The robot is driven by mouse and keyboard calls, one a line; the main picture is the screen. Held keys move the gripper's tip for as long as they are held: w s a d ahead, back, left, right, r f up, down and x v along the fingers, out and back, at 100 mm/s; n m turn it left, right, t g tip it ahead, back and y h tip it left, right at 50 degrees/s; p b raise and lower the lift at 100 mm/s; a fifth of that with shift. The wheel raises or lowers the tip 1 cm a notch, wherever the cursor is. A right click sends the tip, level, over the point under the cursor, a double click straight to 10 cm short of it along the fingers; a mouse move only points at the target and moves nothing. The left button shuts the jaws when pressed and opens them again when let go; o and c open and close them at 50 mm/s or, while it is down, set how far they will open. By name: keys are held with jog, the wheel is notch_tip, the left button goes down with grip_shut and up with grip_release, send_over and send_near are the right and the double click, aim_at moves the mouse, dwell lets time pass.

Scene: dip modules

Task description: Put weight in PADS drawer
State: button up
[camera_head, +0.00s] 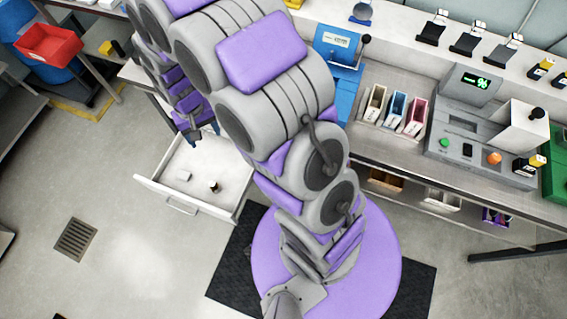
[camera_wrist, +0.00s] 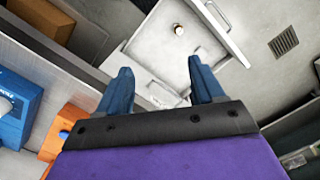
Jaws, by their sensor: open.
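An open white drawer (camera_head: 150,184) is pulled out below the bench, left of my arm. A small dark and brass-coloured piece, which looks like the weight (camera_head: 214,187), stands on the drawer's floor. It also shows in the wrist view (camera_wrist: 178,29), beyond my fingertips. In the head view, my gripper (camera_head: 197,131) is over the drawer's far side. No PADS label is readable.
The drawer's handle (camera_head: 181,206) faces the open floor. A blue device (camera_head: 337,48) stands on the bench, with several coloured bins (camera_head: 395,110) to its right. A grey scale with a green display (camera_head: 476,81) is farther right. A red bin (camera_head: 48,43) is far left.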

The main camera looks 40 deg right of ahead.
jog(key=s+d+r, duration=0.5)
jog(key=s+r, duration=0.8)
jog(key=s+d+r, duration=0.1)
jog(key=s+r, duration=0.1)
jog(key=s, duration=0.5)
jog(key=s+d+r, duration=0.2)
jog(key=s+r, duration=0.1)
jog(key=s, duration=0.4)
jog(key=shift+s+r+n+g, duration=0.2)
jog(key=shift+s+n+g, duration=0.1)
jog(key=shift+n+g, duration=0.1)
